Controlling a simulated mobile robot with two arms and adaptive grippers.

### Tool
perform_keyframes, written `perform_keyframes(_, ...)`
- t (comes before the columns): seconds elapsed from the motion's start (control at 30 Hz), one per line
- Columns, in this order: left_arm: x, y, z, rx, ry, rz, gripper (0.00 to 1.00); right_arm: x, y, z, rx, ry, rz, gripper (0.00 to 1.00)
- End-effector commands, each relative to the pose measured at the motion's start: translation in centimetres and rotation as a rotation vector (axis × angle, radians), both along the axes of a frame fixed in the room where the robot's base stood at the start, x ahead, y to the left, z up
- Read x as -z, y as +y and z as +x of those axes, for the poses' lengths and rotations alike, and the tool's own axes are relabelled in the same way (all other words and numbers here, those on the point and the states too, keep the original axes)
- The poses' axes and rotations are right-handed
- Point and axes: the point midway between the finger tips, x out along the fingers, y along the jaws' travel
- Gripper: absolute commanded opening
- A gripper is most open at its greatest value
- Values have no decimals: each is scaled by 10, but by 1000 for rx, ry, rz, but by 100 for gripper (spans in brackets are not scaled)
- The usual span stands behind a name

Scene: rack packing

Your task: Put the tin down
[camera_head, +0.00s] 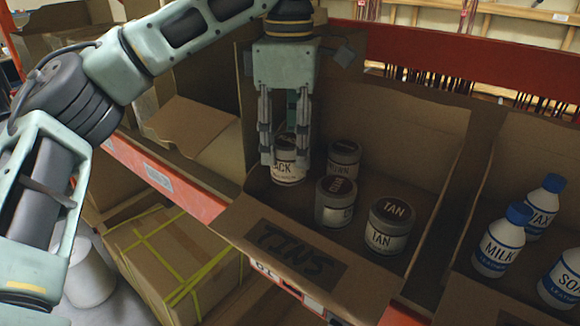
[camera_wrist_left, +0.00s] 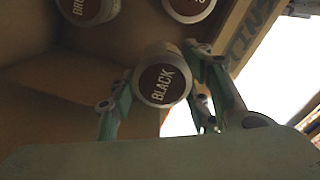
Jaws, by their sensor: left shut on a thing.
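My left gripper (camera_head: 283,158) points down into the cardboard box marked TINS (camera_head: 300,258) and is shut on the tin labelled BLACK (camera_head: 287,174). In the left wrist view that tin (camera_wrist_left: 163,85) sits between the fingers of the gripper (camera_wrist_left: 165,100), its dark round lid towards the camera. The tin is upright at the left end of the box; whether its base touches the floor is hard to tell. A TAN tin (camera_head: 388,228), another tin (camera_head: 335,203) and a brown-lidded tin (camera_head: 344,160) stand to its right. My right gripper is not in view.
A box at right holds white bottles with blue caps, including MILK (camera_head: 502,240). An open box (camera_head: 190,130) stands at left on the red-edged shelf (camera_head: 160,178). The TINS box has free floor towards its right side.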

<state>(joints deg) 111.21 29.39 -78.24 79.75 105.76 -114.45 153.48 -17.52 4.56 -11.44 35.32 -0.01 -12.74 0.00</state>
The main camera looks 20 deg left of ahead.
Motion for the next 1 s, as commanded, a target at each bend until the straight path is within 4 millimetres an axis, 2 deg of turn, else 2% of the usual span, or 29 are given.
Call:
perform_keyframes(0.4,45,0,0,-1,0,1,12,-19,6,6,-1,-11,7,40)
perform_keyframes(0.77,50,0,0,0,0,1,12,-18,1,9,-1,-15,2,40)
perform_keyframes(0.8,49,0,0,0,-1,1,48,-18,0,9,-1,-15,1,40)
perform_keyframes(1.0,49,0,0,0,-1,1,64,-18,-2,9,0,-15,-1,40)
